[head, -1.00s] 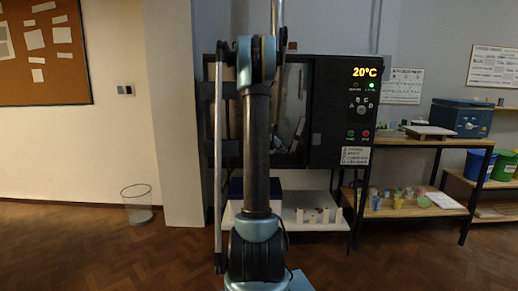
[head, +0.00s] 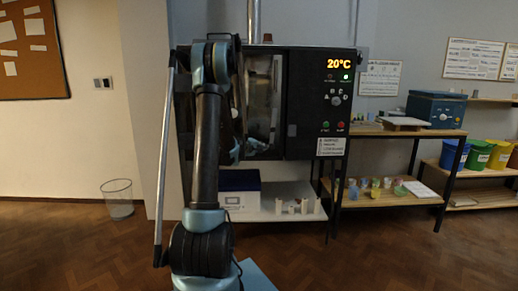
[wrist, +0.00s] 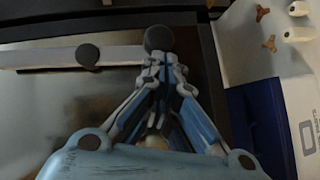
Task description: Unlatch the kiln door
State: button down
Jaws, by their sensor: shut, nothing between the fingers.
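The dark kiln (head: 303,105) stands behind my arm in the head view, its display reading 20°C. Its front panel (head: 263,100) looks shiny and is partly hidden by my arm. In the wrist view a pale bar (wrist: 120,54) runs across a dark, shiny surface, with a dark round knob (wrist: 88,54) along it and another dark round knob (wrist: 160,38) at its right end. My gripper (wrist: 160,62) is shut and empty, its fingertips right at the end knob; I cannot tell whether they touch. In the head view my gripper is mostly hidden behind my arm.
A white shelf (head: 265,214) under the kiln holds a blue and white box (head: 239,198) and several small pale posts. A wooden table (head: 395,131) stands to the right. A wire bin (head: 117,200) stands at the left. The floor in front is open.

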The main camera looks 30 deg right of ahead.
dwell(0.4)
jog(key=w+a+v, duration=0.1)
jog(key=w+v, duration=0.2)
jog(key=v, duration=0.9)
jog(key=shift+s+a, duration=0.2)
jog(key=shift+a, duration=0.25)
